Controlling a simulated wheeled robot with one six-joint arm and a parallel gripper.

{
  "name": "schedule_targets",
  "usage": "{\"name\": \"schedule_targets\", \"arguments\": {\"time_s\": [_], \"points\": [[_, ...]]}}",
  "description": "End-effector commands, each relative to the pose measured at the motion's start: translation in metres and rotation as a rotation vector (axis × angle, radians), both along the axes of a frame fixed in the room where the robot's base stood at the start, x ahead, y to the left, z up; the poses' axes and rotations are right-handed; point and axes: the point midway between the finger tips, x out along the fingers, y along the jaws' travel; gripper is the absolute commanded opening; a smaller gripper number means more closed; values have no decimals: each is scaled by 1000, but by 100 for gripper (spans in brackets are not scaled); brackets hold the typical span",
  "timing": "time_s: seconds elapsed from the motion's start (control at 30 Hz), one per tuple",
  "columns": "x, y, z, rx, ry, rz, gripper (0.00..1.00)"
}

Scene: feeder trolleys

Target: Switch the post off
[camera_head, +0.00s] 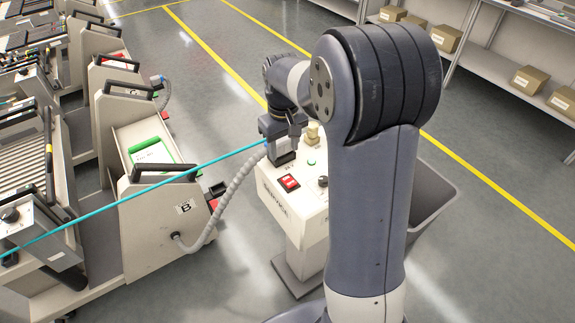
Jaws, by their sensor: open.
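The post (290,213) is a pale box on a stand, with a sloped control panel on top. The panel carries a red switch (289,183), a small green button (311,162), a black knob (323,181) and a beige knob-like part (313,133). My gripper (284,158) is over the back left of the panel, just behind the red switch. It is open. Its fingertips are small and partly hidden, and I cannot tell whether they touch the panel. The switch's position cannot be read. My arm hides the right side of the post.
Trolley B (150,255) stands left of the post. Its grey corrugated hose (222,212) rises towards the post. A taut cyan line (130,203) crosses from lower left to near my gripper. A grey bin (432,190) stands right of my arm, and shelves (490,68) stand behind.

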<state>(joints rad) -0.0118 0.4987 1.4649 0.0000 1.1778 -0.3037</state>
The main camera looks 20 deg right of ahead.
Motion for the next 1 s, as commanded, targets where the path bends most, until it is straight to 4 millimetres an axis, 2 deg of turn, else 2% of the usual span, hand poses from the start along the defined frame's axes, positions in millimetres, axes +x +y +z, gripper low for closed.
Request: {"name": "schedule_targets", "arguments": {"time_s": [0.3,0.5,0.63,0.9,1.0], "points": [[-1,0,-61,-1,5,-1,49],[-1,0,-87,0,3,-1,49],[-1,0,-93,0,1,-1,49],[-1,0,-95,0,0,-1,49],[-1,0,-94,0,0,-1,42]]}}
